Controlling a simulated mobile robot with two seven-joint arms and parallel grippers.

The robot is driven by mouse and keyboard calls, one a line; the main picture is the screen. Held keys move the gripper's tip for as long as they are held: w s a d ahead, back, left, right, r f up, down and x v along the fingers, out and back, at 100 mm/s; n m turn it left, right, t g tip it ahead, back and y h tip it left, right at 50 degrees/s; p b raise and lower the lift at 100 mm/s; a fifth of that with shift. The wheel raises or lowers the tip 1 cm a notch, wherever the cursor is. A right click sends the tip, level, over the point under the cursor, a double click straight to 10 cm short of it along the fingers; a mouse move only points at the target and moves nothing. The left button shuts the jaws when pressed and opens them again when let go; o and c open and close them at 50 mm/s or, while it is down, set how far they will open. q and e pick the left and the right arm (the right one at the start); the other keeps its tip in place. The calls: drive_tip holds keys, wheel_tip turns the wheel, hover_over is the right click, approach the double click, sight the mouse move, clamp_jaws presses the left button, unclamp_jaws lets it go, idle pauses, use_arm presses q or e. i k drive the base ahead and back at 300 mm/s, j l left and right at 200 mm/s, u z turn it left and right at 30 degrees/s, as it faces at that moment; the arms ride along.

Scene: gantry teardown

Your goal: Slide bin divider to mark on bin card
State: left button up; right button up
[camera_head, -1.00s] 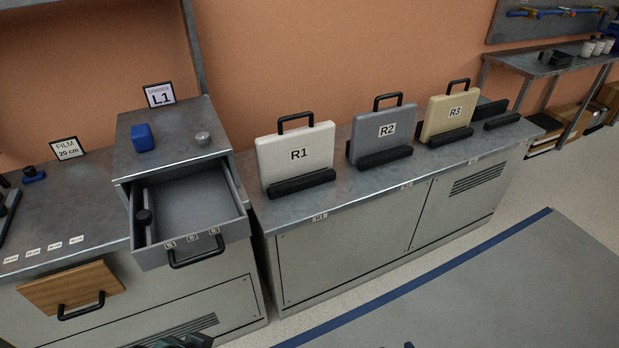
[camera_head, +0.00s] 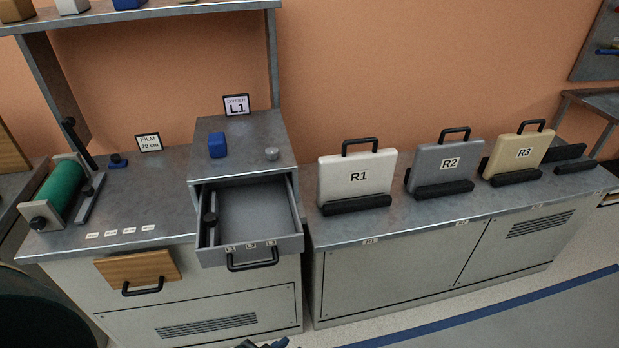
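The bin is an open grey drawer (camera_head: 293,243) pulled out of a metal cabinet, with a black handle on its front. A thin divider with a black knob (camera_head: 210,218) stands close to the drawer's left wall. Three small labels (camera_head: 251,246) sit along the front rim; their text is too small to read. The card (camera_head: 237,105) on top of the cabinet reads L1, under a smaller word that looks like "divider". Dark tips of what looks like my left gripper (camera_head: 264,344) show at the bottom edge, well below the drawer and touching nothing visible. My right gripper is out of view.
A blue block (camera_head: 217,145) and a small grey knob (camera_head: 272,153) sit on the cabinet top. A green roller (camera_head: 62,188) and a film card (camera_head: 148,142) stand at left. Cases R1 (camera_head: 357,176), R2 (camera_head: 447,164) and R3 (camera_head: 521,154) stand on the right counter. Open floor lies at lower right.

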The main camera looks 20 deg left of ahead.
sight(211, 219)
drive_tip(key=u, duration=1.3)
